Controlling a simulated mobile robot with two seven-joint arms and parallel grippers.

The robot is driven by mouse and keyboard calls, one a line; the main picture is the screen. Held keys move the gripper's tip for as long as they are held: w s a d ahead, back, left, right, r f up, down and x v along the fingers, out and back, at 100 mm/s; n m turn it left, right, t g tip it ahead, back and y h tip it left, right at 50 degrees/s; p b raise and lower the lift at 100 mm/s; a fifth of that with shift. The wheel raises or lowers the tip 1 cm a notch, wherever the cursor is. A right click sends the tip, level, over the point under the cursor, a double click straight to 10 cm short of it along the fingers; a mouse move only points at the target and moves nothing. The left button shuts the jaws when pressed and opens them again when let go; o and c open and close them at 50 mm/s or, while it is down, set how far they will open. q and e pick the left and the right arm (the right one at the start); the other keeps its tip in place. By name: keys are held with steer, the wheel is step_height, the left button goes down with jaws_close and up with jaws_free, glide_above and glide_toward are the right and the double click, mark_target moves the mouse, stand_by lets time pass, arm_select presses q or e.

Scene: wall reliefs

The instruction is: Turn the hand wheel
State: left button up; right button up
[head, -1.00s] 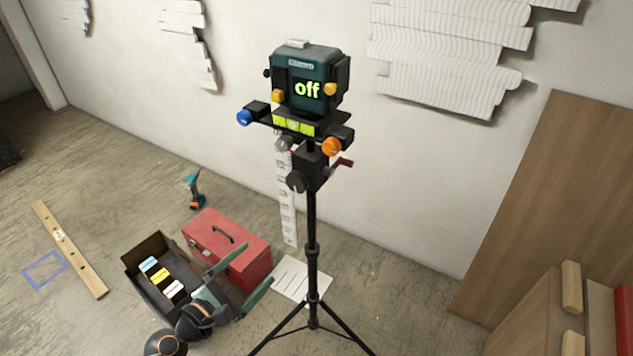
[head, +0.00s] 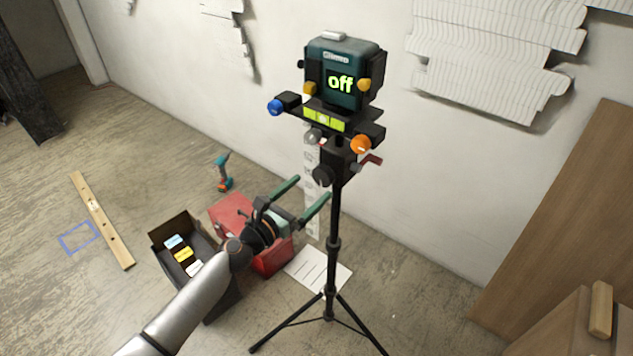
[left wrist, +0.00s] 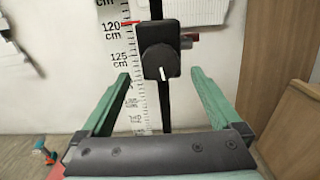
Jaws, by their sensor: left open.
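A black round knob (head: 322,175) with a white mark sits on the left side of the tripod head, below the device; it looks like the hand wheel. In the left wrist view the same knob (left wrist: 160,62) faces the camera, centred ahead of the fingers. My left gripper (head: 313,188) is open, its two green fingers pointing at the knob from lower left. They look apart from it, with nothing between them. The teal device (head: 342,72) reads "off". My right gripper is not in view.
A red crank (head: 370,160), blue knob (head: 275,107) and orange knob (head: 361,144) are on the mount. The black tripod (head: 333,245) stands on the floor. A red toolbox (head: 228,212) and open dark box (head: 222,300) lie below my arm. A measuring staff (left wrist: 137,100) is behind.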

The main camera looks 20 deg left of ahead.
mark_target(320, 180)
arm_select(q)
steer(key=shift+x, duration=1.8)
steer(key=c, duration=1.4)
